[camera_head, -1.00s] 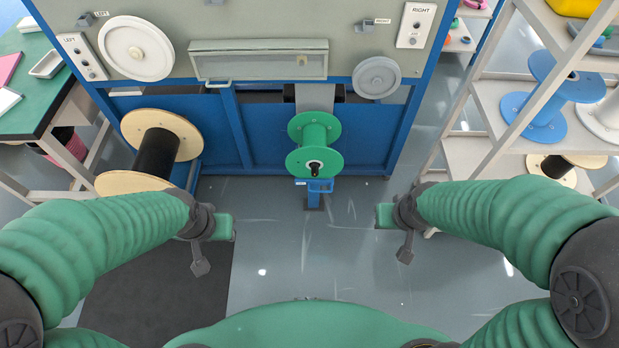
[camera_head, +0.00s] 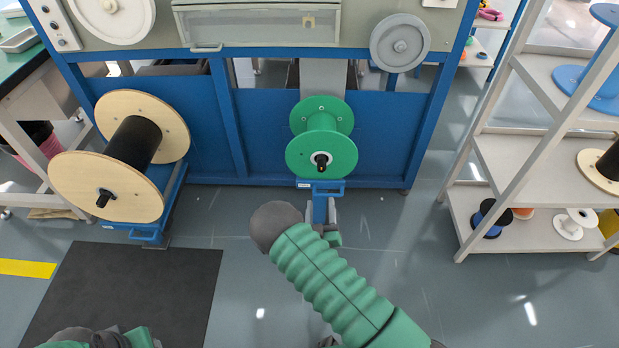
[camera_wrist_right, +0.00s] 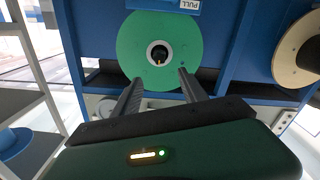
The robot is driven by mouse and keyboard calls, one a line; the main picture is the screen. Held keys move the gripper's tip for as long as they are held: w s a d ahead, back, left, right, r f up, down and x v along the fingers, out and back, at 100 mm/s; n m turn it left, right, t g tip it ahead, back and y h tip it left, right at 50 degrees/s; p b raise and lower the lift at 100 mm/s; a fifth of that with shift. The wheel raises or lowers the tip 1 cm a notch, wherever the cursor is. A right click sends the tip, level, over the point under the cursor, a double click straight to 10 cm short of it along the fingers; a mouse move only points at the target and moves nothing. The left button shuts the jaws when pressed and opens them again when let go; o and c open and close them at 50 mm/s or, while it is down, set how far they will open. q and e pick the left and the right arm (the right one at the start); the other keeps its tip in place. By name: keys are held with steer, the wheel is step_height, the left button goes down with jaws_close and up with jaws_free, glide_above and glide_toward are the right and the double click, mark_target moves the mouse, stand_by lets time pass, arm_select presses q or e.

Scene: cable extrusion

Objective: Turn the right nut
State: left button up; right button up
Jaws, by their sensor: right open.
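The right nut (camera_head: 321,161) is a small dark piece at the centre of the green spool (camera_head: 340,155), low on the blue machine frame. It also shows in the right wrist view (camera_wrist_right: 158,54), at the hub of the green disc. My right gripper (camera_wrist_right: 160,78) is open and empty. Its two dark fingers point at the lower part of the disc, below the nut and apart from it. In the head view the right gripper (camera_head: 331,212) is below the spool, partly hidden by my wrist. Part of my left arm's end (camera_head: 105,338) shows at the bottom edge; its fingers are hidden.
A wooden spool with black winding (camera_head: 137,143) stands on the left side of the machine. A blue bracket (camera_head: 320,188) sits under the green spool. A grey shelf rack (camera_head: 505,165) stands at the right. The floor between rack and machine is clear.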

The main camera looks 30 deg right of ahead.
mark_target(321, 171)
steer(key=b+x, duration=0.5)
steer(key=x, duration=0.9)
steer(key=shift+f, duration=0.2)
steer(key=shift+w+d+r, duration=0.1)
steer(key=shift+w+d, duration=0.15)
steer(key=shift+w, duration=0.2)
jaws_close()
